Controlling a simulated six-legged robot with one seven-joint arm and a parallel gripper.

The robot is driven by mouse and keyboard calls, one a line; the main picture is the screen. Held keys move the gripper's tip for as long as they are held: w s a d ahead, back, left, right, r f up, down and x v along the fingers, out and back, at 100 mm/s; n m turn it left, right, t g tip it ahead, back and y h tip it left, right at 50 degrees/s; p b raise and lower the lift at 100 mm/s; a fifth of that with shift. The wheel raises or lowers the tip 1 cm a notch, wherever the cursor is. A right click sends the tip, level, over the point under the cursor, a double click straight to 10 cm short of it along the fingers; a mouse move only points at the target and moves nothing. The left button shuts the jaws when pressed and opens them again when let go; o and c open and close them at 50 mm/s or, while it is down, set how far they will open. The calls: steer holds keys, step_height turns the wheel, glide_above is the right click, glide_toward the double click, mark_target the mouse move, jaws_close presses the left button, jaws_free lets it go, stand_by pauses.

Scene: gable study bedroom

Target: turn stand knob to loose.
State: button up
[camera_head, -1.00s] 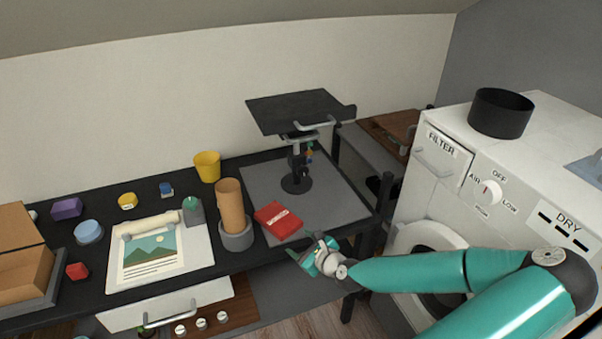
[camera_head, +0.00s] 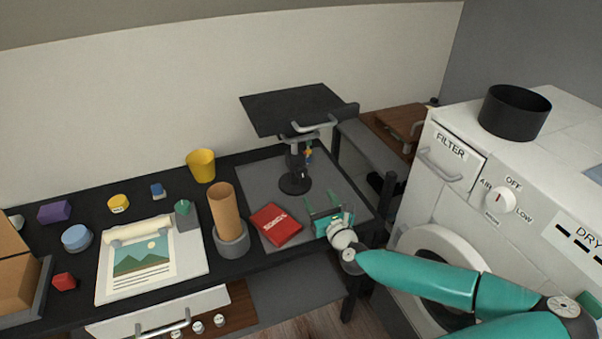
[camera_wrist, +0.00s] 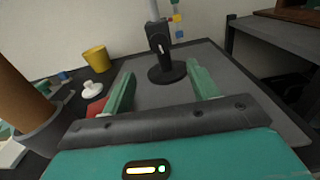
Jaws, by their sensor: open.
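The black stand (camera_head: 295,183) stands upright on a grey mat (camera_head: 258,183) at the right of the desk. It has a round base, a post and a tilted dark top plate (camera_head: 290,108) with a light handle. Small blue and yellow parts (camera_head: 308,155) show on the right of its post, and also in the wrist view (camera_wrist: 178,24); I cannot tell which is the knob or how it is set. My gripper (camera_head: 322,206) is open and empty, in front of the stand and apart from it. In the wrist view the stand base (camera_wrist: 167,72) shows between and beyond my fingers (camera_wrist: 160,85).
A red book (camera_head: 275,225) lies left of my gripper. A cardboard tube (camera_head: 222,210) stands in a grey holder, and a yellow cup (camera_head: 202,166) is behind it. A white dryer (camera_head: 465,200) is at the right. Some mat around the stand is clear.

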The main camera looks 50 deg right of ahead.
mark_target(302, 174)
steer(key=x, duration=1.2)
steer(key=shift+w+d, duration=0.1)
steer(key=shift+w, duration=0.2)
steer(key=c, duration=1)
